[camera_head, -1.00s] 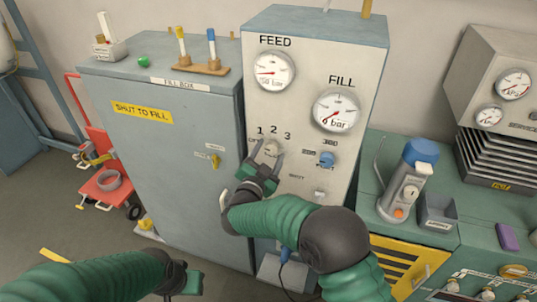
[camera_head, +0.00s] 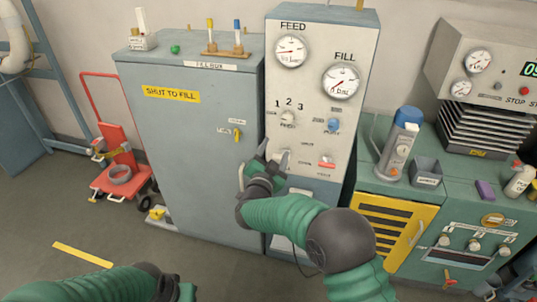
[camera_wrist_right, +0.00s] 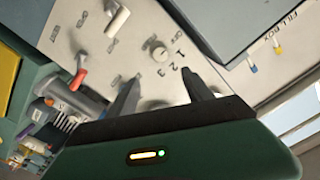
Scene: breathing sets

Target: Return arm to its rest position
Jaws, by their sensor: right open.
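My right gripper (camera_head: 274,156) is open and empty in front of the lower part of the grey control panel (camera_head: 310,107). In the right wrist view its two fingers (camera_wrist_right: 160,88) stand apart with nothing between them. The selector knob (camera_head: 287,117) marked 1, 2, 3 is above the fingertips, clear of them, and also shows in the wrist view (camera_wrist_right: 158,52). My left gripper (camera_head: 182,291) shows only partly at the bottom edge; its fingers are cut off or hidden.
The grey fill box (camera_head: 190,150) stands left of the panel. The panel carries a blue knob (camera_head: 333,125) and a red switch (camera_head: 327,161). A green bench (camera_head: 375,186) with a flask (camera_head: 398,150) is at right. Floor at left front is clear.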

